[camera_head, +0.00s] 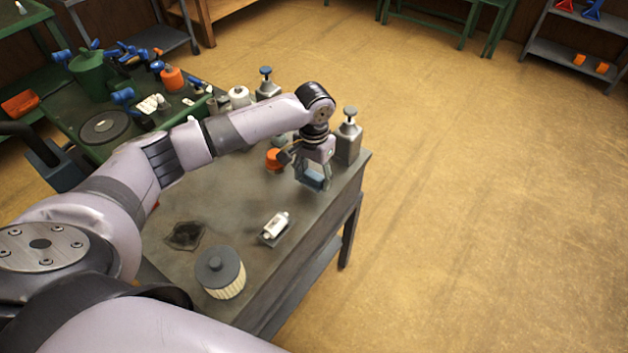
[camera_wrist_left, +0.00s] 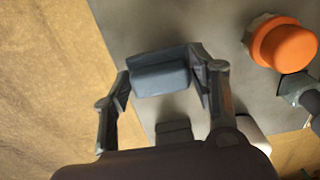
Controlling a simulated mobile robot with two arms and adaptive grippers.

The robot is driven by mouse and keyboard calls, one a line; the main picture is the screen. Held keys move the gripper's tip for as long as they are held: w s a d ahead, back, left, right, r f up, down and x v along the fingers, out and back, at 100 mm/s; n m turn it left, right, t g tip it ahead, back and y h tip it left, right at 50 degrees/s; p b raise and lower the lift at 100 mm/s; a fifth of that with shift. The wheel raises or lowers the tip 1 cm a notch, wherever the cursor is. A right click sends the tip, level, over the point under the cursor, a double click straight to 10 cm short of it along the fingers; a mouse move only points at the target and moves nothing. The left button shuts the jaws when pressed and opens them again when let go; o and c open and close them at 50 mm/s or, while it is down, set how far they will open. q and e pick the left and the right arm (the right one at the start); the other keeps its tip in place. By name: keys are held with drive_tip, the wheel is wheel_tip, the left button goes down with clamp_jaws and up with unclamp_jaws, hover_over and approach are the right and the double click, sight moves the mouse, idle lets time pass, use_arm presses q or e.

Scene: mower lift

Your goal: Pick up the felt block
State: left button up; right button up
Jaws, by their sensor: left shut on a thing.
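The felt block is a blue-grey block (camera_head: 313,180) near the right edge of the grey table. It also shows in the left wrist view (camera_wrist_left: 160,75), between the two fingers. My left gripper (camera_head: 312,176) is shut on it, with one finger against each end. In the left wrist view the gripper (camera_wrist_left: 160,82) spans the block's full length. I cannot tell whether the block touches the tabletop or is just above it. My right gripper is not in view.
An orange-capped container (camera_head: 274,160) and a grey pump bottle (camera_head: 348,138) stand close to the gripper. A white piece on a small plate (camera_head: 276,226), a dark cloth (camera_head: 184,236) and a ribbed filter (camera_head: 220,272) lie nearer. The grey table (camera_head: 225,205) has bare room in its middle.

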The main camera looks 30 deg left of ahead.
sight(314, 175)
use_arm(q)
wheel_tip(314, 175, up, 17)
drive_tip(key=b, duration=0.1)
drive_tip(key=shift+r, duration=0.2)
